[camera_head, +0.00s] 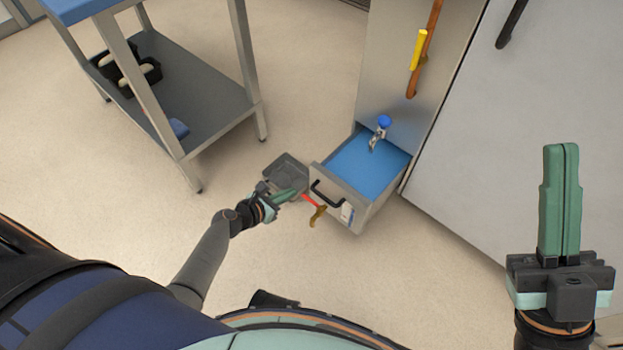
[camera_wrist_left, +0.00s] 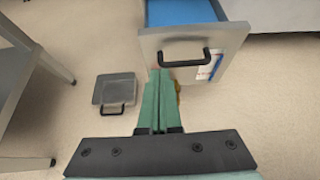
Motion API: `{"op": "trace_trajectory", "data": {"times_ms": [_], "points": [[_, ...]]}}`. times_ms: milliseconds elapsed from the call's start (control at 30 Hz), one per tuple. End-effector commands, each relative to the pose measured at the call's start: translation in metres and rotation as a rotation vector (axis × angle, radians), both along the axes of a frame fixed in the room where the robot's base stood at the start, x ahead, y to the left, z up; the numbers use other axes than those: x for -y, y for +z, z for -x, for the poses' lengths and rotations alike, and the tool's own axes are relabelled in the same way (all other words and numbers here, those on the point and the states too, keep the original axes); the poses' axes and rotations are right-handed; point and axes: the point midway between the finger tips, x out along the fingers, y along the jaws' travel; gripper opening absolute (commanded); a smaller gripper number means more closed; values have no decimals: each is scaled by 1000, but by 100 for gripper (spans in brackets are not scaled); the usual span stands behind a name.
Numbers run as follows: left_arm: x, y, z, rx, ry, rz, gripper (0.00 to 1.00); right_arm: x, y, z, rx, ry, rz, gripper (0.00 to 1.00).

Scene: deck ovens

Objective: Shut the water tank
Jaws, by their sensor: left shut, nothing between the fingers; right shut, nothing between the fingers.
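The water tank (camera_head: 333,209) is a grey drawer-like box pulled out from the cabinet, with blue water (camera_head: 368,165) inside and a black handle on its front. In the left wrist view the tank's front (camera_wrist_left: 222,52) shows at the top, with its black handle (camera_wrist_left: 187,62). My left gripper (camera_head: 300,190) is shut and empty, its green fingertips close to the tank front. In the left wrist view the fingertips (camera_wrist_left: 159,74) appear just below and left of the handle; I cannot tell whether they touch the front. My right gripper (camera_head: 561,148) is shut and empty, raised at the right, away from the tank.
A small grey tray (camera_head: 286,167) with a handle lies on the floor beside the tank. A metal cart (camera_head: 200,110) stands to the left. A blue-topped tap (camera_head: 383,123) stands over the water. A large pale panel (camera_head: 530,100) fills the right. Floor around the tank is mostly free.

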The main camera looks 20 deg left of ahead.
Motion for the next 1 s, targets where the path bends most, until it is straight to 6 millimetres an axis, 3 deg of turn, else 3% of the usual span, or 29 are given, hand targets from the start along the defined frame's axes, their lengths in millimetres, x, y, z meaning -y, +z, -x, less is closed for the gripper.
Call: {"op": "trace_trajectory", "data": {"times_ms": [33, 300, 500, 1000], "points": [[4, -11, -11, 3, 0, 0, 0, -1, -13, 0, -5, 7, -4, 0], [21, -40, -57, 2, -2, 0, 0, -4, -49, -2, -32, 29, -13, 0], [30, -36, -83, 1, -2, -3, 0, -5, -54, -2, -33, 25, -2, 0], [34, -34, -92, 0, -1, -3, 0, -6, -56, -2, -35, 23, 2, 0]]}}
